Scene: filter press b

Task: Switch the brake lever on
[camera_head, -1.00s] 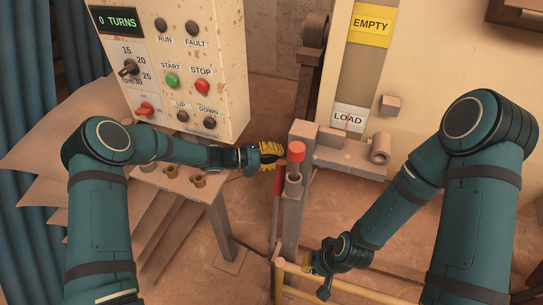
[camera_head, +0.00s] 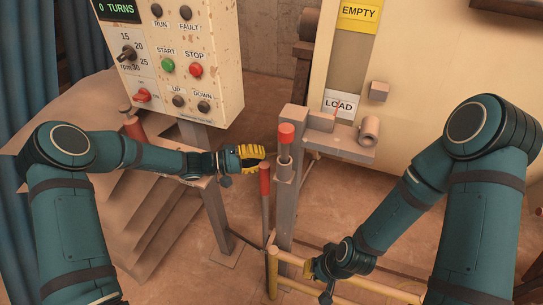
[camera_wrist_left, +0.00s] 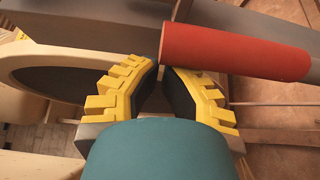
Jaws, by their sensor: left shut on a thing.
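The brake lever (camera_head: 264,182) is a thin grey rod with a long red grip, standing left of a grey post. My left gripper (camera_head: 262,153) is at the top of this grip, with its yellow fingers shut on it. The left wrist view shows the red grip (camera_wrist_left: 235,52) lying across the fingertips (camera_wrist_left: 163,68), its near end at them; how much of it lies between the pads is hidden. My right gripper (camera_head: 309,268) is low by the yellow rail, mostly hidden behind its own wrist, so its opening cannot be told.
The grey post (camera_head: 286,205) carries a red-topped plunger (camera_head: 286,135) just right of my left gripper. A control panel (camera_head: 220,60) stands at upper left. The yellow rail (camera_head: 350,288) runs low in front. The LOAD sign (camera_head: 341,104) is behind. Open floor lies between.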

